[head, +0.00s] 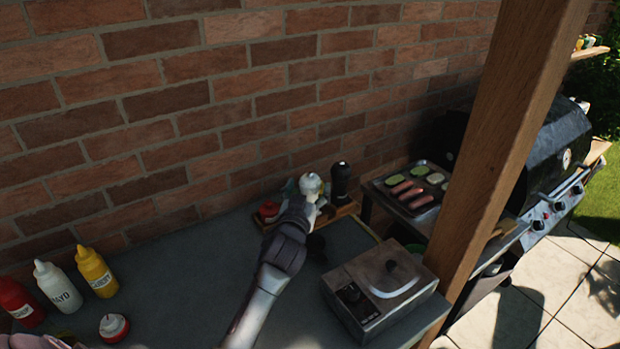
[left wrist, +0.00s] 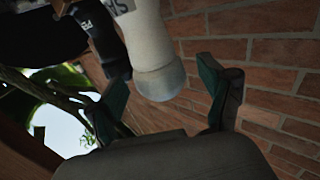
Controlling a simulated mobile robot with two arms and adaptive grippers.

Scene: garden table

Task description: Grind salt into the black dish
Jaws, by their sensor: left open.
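The white salt grinder (head: 311,185) stands on a small wooden tray (head: 346,211) by the brick wall, with a black pepper grinder (head: 341,182) to its right. My left gripper (head: 301,207) is at the white grinder, in front of it in the head view. In the left wrist view the white grinder (left wrist: 158,45) shows between the two open fingers, its rounded pale end near them; I cannot tell if they touch it. The black grinder (left wrist: 98,32) is beside it. A dark shape (head: 317,246) right of my wrist may be the black dish, partly hidden. My right gripper is not in view.
Ketchup (head: 18,302), mayo (head: 58,287) and mustard (head: 96,271) bottles stand at left. A wooden post (head: 510,140) rises at right. The table's middle left is clear.

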